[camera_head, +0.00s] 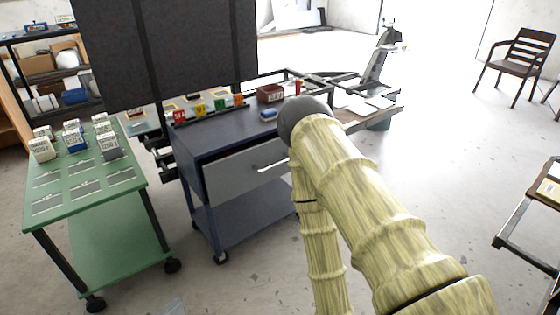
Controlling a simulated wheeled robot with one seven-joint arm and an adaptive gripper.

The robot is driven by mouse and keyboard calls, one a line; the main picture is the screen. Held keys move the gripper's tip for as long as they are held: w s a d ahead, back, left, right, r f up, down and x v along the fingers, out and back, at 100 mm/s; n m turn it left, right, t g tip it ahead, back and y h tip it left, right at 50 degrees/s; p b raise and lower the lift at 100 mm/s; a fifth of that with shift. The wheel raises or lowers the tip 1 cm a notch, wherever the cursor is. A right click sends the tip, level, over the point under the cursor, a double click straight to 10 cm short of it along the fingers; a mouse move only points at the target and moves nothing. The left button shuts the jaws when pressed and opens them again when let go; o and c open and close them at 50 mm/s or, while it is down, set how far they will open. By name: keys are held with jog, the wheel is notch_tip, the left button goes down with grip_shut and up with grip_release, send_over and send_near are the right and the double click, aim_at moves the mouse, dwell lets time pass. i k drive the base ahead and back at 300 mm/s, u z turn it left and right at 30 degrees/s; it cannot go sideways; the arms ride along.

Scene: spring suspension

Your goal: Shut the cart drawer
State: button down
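The cart (203,140) is dark blue with a lower shelf and stands left of the middle in the head view. Its grey drawer front (232,176) has a pale bar handle (271,166) near its right side. A dark gap shows above the drawer front, and the drawer appears to stand out partly from the cart. My yellowish arm covers the right end of the drawer front and the cart's right side. My gripper is not in view.
A green wheeled table (80,219) with several small boxes stands left of the cart. A black panel (165,48) rises behind the cart. A brown chair (523,58) is at the far right. Open floor (220,290) lies in front of the cart.

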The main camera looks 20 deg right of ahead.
aim_at(250, 167)
jog(key=z, duration=0.55)
jog(key=i, duration=0.95)
jog(key=u, duration=0.45)
